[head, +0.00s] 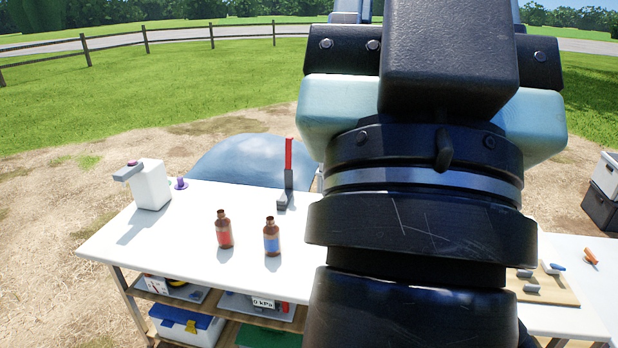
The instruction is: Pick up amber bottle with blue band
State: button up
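The amber bottle with the blue band (271,239) stands upright on the white table (130,240), near its front edge. A second amber bottle, with a red band (224,231), stands upright just to its left, a small gap apart. Both bottles have open-looking narrow necks. My arm fills the right half of the head view, to the right of the blue-banded bottle. My gripper's fingers are not visible, so what they hold, if anything, is hidden.
A red-handled tool (288,165) stands behind the bottles. A wooden board (545,286) with small items lies at right.

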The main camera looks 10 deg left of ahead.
aim_at(272, 230)
jog(key=i+j, duration=0.5)
jog(key=i, duration=0.15)
jog(key=i+j, duration=1.05)
jog(key=i, duration=0.2)
